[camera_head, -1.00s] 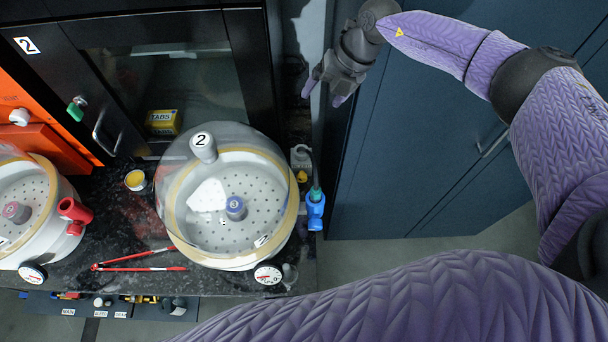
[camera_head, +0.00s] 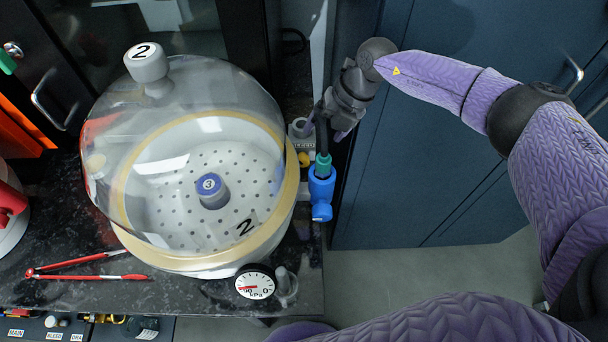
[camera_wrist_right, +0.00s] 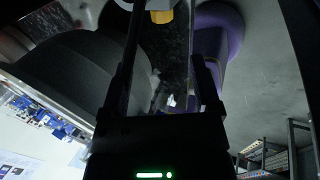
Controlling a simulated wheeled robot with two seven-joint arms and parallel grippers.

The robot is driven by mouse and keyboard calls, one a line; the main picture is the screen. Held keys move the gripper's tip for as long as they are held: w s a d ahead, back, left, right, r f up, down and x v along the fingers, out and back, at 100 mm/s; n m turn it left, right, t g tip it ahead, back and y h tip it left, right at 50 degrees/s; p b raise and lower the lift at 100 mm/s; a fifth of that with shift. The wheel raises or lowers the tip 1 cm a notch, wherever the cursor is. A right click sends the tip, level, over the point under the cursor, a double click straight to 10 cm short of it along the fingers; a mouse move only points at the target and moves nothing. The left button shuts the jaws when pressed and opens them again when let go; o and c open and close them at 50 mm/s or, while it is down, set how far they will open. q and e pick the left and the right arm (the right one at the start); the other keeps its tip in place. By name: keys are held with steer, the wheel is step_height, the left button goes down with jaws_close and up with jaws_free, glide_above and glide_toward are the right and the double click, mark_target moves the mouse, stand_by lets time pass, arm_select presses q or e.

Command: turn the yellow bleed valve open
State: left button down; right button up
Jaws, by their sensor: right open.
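A small yellow part (camera_head: 304,159), which looks like the yellow bleed valve, sits by a pale fitting at the right side of domed chamber 2 (camera_head: 190,170). In the right wrist view a yellow part (camera_wrist_right: 161,17) on a white body shows at the top, between the far ends of the fingers. My right gripper (camera_head: 325,128) is open and empty, reaching in from the right just above and right of the yellow part. I cannot tell whether a finger touches it. The valve's handle angle is too small to read. My left gripper is not in view.
A blue valve (camera_head: 320,187) with a green collar and dark hose stands close beside the yellow part. A pressure gauge (camera_head: 255,282) and red tongs (camera_head: 85,270) are at the front of the black counter (camera_head: 190,296). Blue cabinets (camera_head: 450,170) stand on the right.

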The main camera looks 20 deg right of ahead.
mark_target(305, 159)
steer(key=b+x, duration=0.2)
steer(key=x, duration=0.3)
steer(key=b+x, duration=0.1)
steer(key=x, duration=0.3)
steer(key=shift+s+d+f+b, duration=0.1)
steer(key=shift+f+b, duration=0.3)
steer(key=shift+f, duration=0.05)
steer(key=shift+a+f, duration=0.25)
steer(key=shift+f, duration=0.2)
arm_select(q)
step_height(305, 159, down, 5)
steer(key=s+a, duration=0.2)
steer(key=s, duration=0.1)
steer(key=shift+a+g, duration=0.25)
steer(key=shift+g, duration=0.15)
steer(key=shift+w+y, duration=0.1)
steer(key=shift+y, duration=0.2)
arm_select(e)
steer(key=shift+c, duration=0.2)
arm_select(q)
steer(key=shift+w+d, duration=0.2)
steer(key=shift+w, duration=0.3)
arm_select(e)
jaws_close()
